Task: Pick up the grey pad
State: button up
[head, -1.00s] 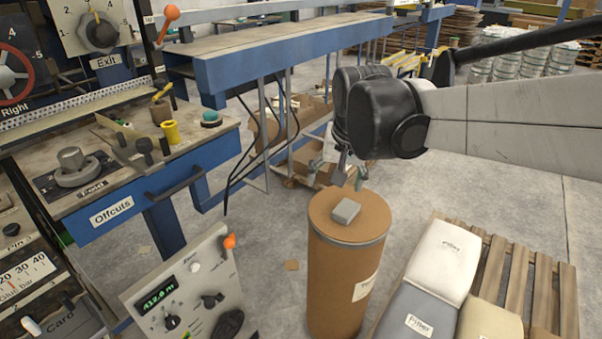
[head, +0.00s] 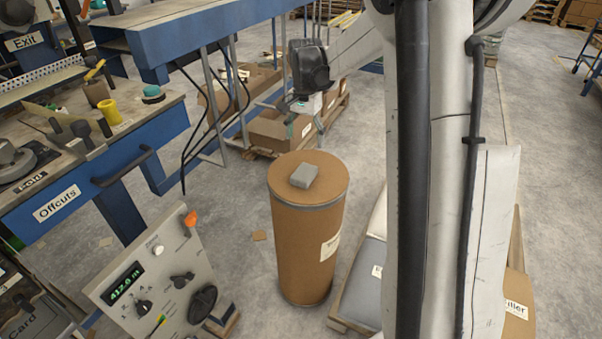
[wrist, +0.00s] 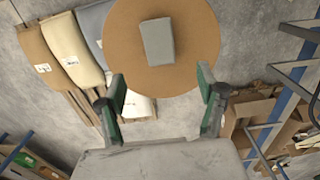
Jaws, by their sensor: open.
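The grey pad (head: 304,175) lies flat on the round top of the brown drum (head: 308,245). In the wrist view the grey pad (wrist: 158,42) lies near the middle of the drum lid (wrist: 190,78), beyond the fingertips. My gripper (wrist: 162,80) is open and empty, its two green-lined fingers apart, with the pad lying ahead of the gap between them and not touched. In the head view my gripper (head: 290,112) is small and partly dark, behind and above the drum.
A control box (head: 160,280) stands left of the drum. A blue-framed bench labelled Offcuts (head: 62,205) is at the left. Filler sacks (head: 365,270) on a pallet are to the right, partly hidden by my arm. Cardboard boxes (head: 270,130) lie behind the drum.

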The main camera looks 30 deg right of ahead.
aim_at(304, 172)
notch_tip(304, 172, down, 14)
jog(key=b, duration=0.2)
jog(key=shift+s+b, duration=0.15)
jog(key=shift+b, duration=0.2)
jog(key=shift+r, duration=0.1)
jog(key=c, duration=1.3)
jog(key=shift+o, duration=0.2)
